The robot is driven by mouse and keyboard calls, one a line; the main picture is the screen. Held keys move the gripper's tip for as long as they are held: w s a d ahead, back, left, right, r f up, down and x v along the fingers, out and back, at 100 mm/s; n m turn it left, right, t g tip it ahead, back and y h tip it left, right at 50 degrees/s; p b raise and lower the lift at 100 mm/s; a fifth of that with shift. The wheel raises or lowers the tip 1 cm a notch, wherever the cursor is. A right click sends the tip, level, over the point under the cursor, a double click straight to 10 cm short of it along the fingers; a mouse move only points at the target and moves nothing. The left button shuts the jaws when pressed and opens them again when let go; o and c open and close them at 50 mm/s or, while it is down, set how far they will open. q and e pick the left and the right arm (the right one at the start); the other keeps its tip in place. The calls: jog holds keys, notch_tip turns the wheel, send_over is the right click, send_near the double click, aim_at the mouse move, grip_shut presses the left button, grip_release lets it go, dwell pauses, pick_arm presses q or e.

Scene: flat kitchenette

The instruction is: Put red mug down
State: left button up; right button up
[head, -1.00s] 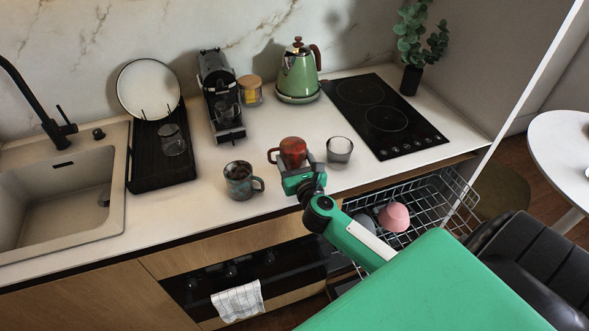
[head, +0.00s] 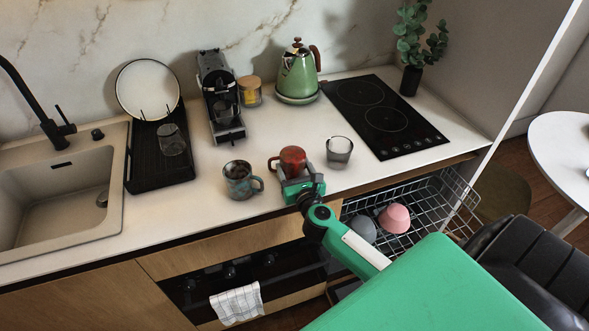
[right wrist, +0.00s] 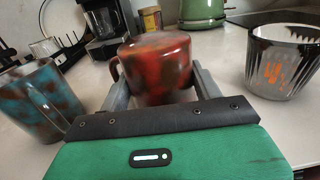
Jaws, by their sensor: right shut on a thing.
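My right gripper (head: 296,178) is shut on the red mug from the front. Its fingers (right wrist: 160,88) lie on both sides of the mug. The mug's base is hidden by the gripper, so I cannot tell for sure whether it touches the counter. My left gripper is not in view.
The blue-brown mug (head: 239,180) stands close on the left, the glass (head: 339,150) close on the right. Behind are a coffee machine (head: 221,100), a jar (head: 249,90) and a green kettle (head: 299,75). An open dishwasher rack (head: 434,205) with bowls lies below the counter edge.

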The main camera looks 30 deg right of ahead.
jog(key=o, duration=0.9)
jog(key=shift+s+a+f, duration=0.1)
jog(key=shift+f, duration=0.35)
jog(key=shift+s+a+f, duration=0.1)
jog(key=shift+f, duration=0.35)
jog(key=shift+w+r+p, duration=0.1)
jog(key=shift+r+p, duration=0.35)
jog(key=shift+r, duration=0.15)
jog(key=b+v, duration=0.2)
jog(key=v, duration=0.9)
jog(key=shift+s+r+b, duration=0.35)
jog(key=shift+r, duration=0.05)
jog(key=shift+d, duration=0.1)
